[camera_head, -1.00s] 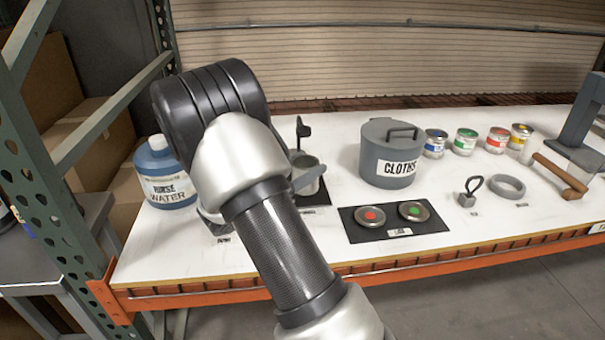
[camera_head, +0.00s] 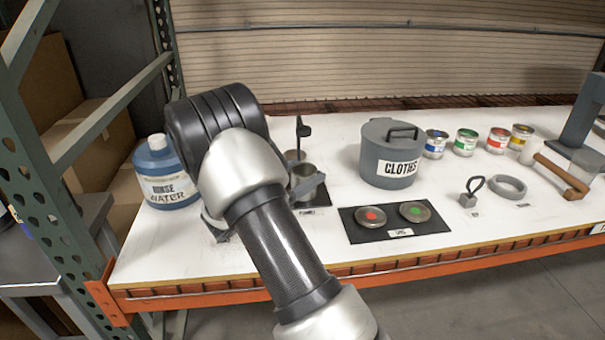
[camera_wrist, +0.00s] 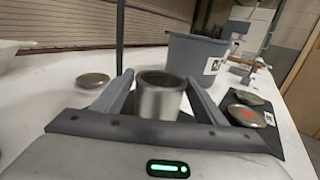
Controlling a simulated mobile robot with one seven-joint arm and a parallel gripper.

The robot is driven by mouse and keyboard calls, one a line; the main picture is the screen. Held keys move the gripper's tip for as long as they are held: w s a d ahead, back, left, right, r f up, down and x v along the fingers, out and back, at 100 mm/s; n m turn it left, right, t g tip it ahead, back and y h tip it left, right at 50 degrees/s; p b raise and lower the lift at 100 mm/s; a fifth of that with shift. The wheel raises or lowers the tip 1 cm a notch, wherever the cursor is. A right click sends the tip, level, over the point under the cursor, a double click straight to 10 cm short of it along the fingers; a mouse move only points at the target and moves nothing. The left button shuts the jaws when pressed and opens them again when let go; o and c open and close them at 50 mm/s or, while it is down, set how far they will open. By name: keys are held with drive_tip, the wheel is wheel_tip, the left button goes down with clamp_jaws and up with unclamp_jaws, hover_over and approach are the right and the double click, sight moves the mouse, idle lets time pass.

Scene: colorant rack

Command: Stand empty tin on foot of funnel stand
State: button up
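The empty tin (camera_wrist: 158,98) is an upright, open-topped metal can, standing on a dark square base. In the head view the tin (camera_head: 304,172) is partly hidden by my arm. My gripper (camera_wrist: 160,79) has one finger on each side of the tin, with narrow gaps showing, and looks open. In the head view my wrist hides most of the gripper. The funnel stand's thin dark post (camera_head: 300,135) rises behind the tin and also shows in the wrist view (camera_wrist: 120,35). The dark base (camera_head: 318,196) shows beside the tin; its exact link to the post is unclear.
A grey CLOTHS bin (camera_head: 388,155) stands to the right. A dark mat (camera_head: 362,236) with red- and green-marked lids lies in front. A blue rinse-water bottle (camera_head: 165,175) is at left. A flat metal disc (camera_wrist: 92,79) lies left of the post in the wrist view.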

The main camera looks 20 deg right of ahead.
drive_tip(key=shift+o, duration=0.8)
drive_tip(key=shift+r, duration=0.1)
